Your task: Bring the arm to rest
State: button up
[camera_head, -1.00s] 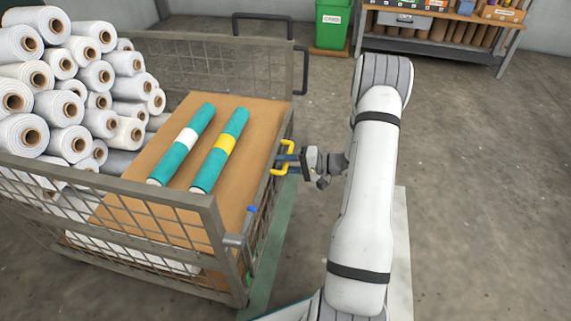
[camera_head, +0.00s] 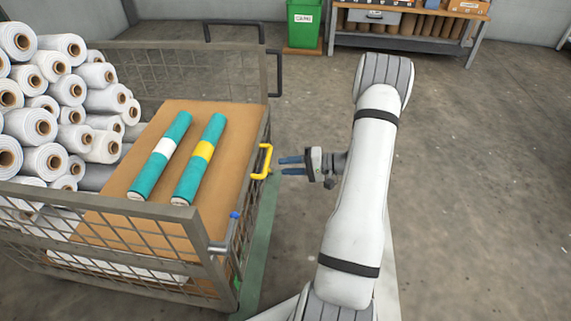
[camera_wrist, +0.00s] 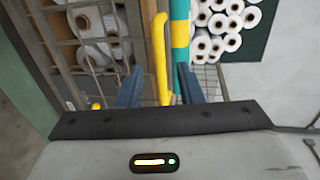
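My gripper (camera_head: 291,166) is open and empty, with its blue fingers apart, just right of the cart's yellow handle (camera_head: 262,161). In the head view a small gap separates the fingertips from the handle. In the wrist view the yellow handle (camera_wrist: 161,60) stands upright ahead, in line with the space between the two fingers (camera_wrist: 160,88). The white arm is mine and reaches up through the middle of the head view.
The mesh cart (camera_head: 182,215) at left carries white rolls (camera_head: 70,88) and a brown board (camera_head: 212,200) with two teal rolls (camera_head: 160,155) (camera_head: 200,158). A green bin (camera_head: 303,25) and a workbench (camera_head: 410,40) stand at the back. The floor at right is clear.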

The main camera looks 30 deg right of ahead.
jog(key=s+a+r+n+g+h+p, duration=0.1)
jog(key=s+a+r+g+p, duration=0.3)
jog(key=r, duration=0.5)
jog(key=s+a+r+n+g+h+p, duration=0.1)
jog(key=a+r+n+g+p, duration=0.1)
jog(key=a+r+p, duration=0.45)
jog(key=s+a+r+n+g+h+p, duration=0.1)
jog(key=s+a+r+g+p, duration=0.2)
jog(key=r, duration=0.8)
jog(key=s+a+r+n+t+h+p, duration=0.1)
jog(key=s+r+h+p, duration=0.4)
jog(key=r, duration=0.7)
jog(key=s+a+r+n+t+h+p, duration=0.1)
jog(key=s+a+r+h+p, duration=0.1)
jog(key=s+r+h+p, duration=0.3)
jog(key=s+r+p, duration=0.4)
jog(key=r+p, duration=0.2)
jog(key=r, duration=0.2)
jog(key=shift+r+n+t+p, duration=0.3)
jog(key=shift+n+t, duration=0.1)
jog(key=shift+a, duration=0.1)
